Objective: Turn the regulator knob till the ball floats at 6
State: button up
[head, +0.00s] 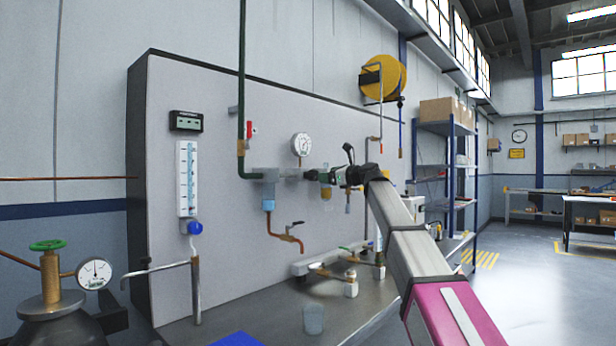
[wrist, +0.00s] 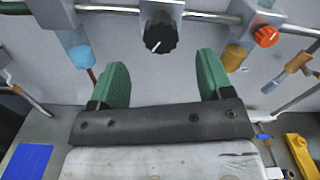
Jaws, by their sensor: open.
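The regulator knob (wrist: 158,38) is black with a white pointer line, on a grey body on the pipe in the wrist view. My gripper (wrist: 163,65) is open, its two green fingers apart to the left and right below the knob. They do not touch it. In the head view my gripper (head: 318,175) is at the panel's pipe, right of the grey fitting, and the knob cannot be made out there. The flow meter (head: 187,180) is a clear scaled tube upright on the panel's left, with a blue knob (head: 195,228) below. Its ball is too small to read.
A round pressure gauge (head: 301,145) stands above the pipe. An orange-red knob (wrist: 266,36) is right of the regulator knob. A copper tap (head: 287,235) juts from the panel. A clear cup (head: 313,319) stands on the bench. A gas cylinder with a green handwheel (head: 48,245) is at left.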

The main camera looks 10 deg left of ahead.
aim_at(316, 175)
jog(key=x, duration=0.9)
jog(key=shift+w+a, duration=0.2)
jog(key=shift+a, duration=0.15)
jog(key=c, duration=0.9)
